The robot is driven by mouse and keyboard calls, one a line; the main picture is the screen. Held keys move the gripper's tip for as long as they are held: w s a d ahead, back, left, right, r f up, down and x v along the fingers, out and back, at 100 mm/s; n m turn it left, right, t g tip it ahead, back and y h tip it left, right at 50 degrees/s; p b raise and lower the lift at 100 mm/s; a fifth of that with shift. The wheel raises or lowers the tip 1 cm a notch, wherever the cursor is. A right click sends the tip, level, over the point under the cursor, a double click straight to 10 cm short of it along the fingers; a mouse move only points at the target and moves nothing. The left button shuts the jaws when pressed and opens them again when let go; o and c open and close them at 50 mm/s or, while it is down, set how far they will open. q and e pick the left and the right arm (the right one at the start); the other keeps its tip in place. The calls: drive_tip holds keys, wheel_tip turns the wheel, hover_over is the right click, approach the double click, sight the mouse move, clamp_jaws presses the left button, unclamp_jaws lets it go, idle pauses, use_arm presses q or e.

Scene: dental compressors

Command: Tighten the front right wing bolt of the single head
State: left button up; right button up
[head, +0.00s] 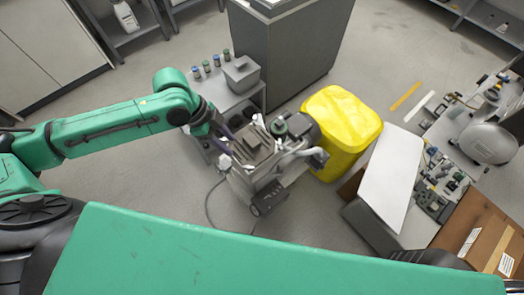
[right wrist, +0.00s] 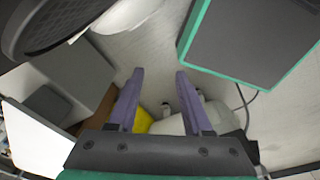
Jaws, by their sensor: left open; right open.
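The compressor (head: 268,158), a grey unit with a motor and several fittings, stands on a low wheeled base in the middle of the head view. The single head and its front right wing bolt are too small to make out with certainty. My left gripper (head: 222,132) is open at the compressor's upper left side, its dark fingers pointing toward it; I cannot tell whether they touch anything. My right gripper (right wrist: 158,78) is open and empty in the right wrist view, with its two purple fingers apart. It is not visible in the head view.
A yellow bin (head: 345,108) stands right of the compressor. A white-topped box (head: 392,170) and a cardboard box (head: 475,225) are further right. A small grey cart (head: 215,88) with bottles is behind. A dark grey cabinet (head: 290,50) stands beyond. The left floor is clear apart from a hose.

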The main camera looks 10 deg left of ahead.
use_arm(q)
approach(248, 167)
drive_tip(key=x, duration=0.8)
drive_tip(key=shift+d+f, duration=0.1)
drive_tip(key=shift+f, duration=0.15)
use_arm(e)
drive_tip(key=shift+s+a+r, duration=0.2)
drive_tip(key=shift+s+a, duration=0.25)
drive_tip(key=shift+s+a+r, duration=0.15)
drive_tip(key=shift+s+a, duration=0.25)
drive_tip(key=shift+s, duration=0.05)
use_arm(q)
clamp_jaws()
use_arm(e)
drive_tip(key=shift+s+d, duration=0.1)
